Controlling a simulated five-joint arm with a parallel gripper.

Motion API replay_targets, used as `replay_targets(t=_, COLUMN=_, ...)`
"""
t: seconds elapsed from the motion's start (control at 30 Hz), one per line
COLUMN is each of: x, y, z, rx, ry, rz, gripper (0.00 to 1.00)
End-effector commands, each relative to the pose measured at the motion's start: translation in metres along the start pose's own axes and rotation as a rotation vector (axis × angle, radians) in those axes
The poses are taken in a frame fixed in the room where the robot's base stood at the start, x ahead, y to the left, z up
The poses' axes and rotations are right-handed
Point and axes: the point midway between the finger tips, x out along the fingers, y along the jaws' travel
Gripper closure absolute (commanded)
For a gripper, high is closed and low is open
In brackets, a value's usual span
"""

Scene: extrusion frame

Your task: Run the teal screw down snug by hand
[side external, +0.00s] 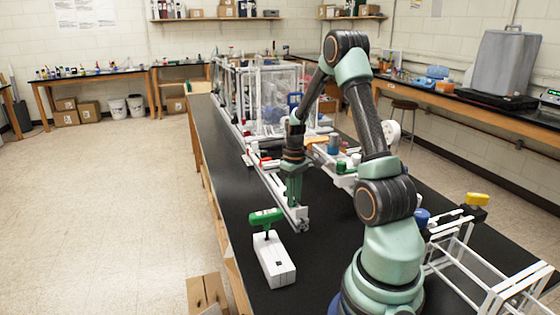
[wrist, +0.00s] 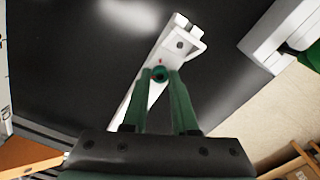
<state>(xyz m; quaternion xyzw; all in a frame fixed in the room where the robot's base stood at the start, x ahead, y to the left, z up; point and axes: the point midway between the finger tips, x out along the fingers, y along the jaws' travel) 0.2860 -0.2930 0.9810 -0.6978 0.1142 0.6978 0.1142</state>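The teal screw (wrist: 160,74) shows in the wrist view as a small round dark-teal head on a white extrusion rail (wrist: 182,46), near the rail's end bracket. My gripper (wrist: 160,78) has its two green fingers on either side of the screw head, with no clear gap between them and it. In the side view my gripper (side external: 294,203) points straight down at the near end of the white rail (side external: 272,182). The screw is hidden there behind the fingers. The screw's shaft and how deep it sits cannot be seen.
A green-handled driver (side external: 266,217) stands in a white block (side external: 273,262) close in front of the rail's end. A clear-panelled white frame (side external: 275,95) stands farther back. White extrusions (side external: 480,262) lie at the right. The black bench (side external: 228,168) is clear left of the rail.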

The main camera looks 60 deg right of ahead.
Motion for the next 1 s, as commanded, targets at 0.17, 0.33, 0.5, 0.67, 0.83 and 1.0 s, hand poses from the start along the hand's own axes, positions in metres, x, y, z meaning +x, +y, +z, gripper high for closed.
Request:
replay_targets(t=0.17, x=-0.0003, y=-0.0001, z=-0.0001, rx=0.007, ry=0.000, rz=0.000, gripper=1.00)
replay_targets(t=0.33, x=-0.0003, y=-0.0001, z=-0.0001, rx=0.050, ry=0.000, rz=0.000, gripper=1.00)
replay_targets(t=0.5, x=-0.0003, y=-0.0001, z=-0.0002, rx=0.146, ry=0.000, rz=0.000, gripper=1.00)
replay_targets(t=0.67, x=-0.0004, y=0.0000, z=-0.0002, rx=0.280, ry=0.000, rz=0.000, gripper=1.00)
replay_targets(t=0.83, x=-0.0005, y=0.0000, z=-0.0003, rx=0.441, ry=0.000, rz=0.000, gripper=1.00)
replay_targets(t=1.0, x=-0.0006, y=0.0000, z=-0.0003, rx=0.602, ry=0.000, rz=0.000, gripper=1.00)
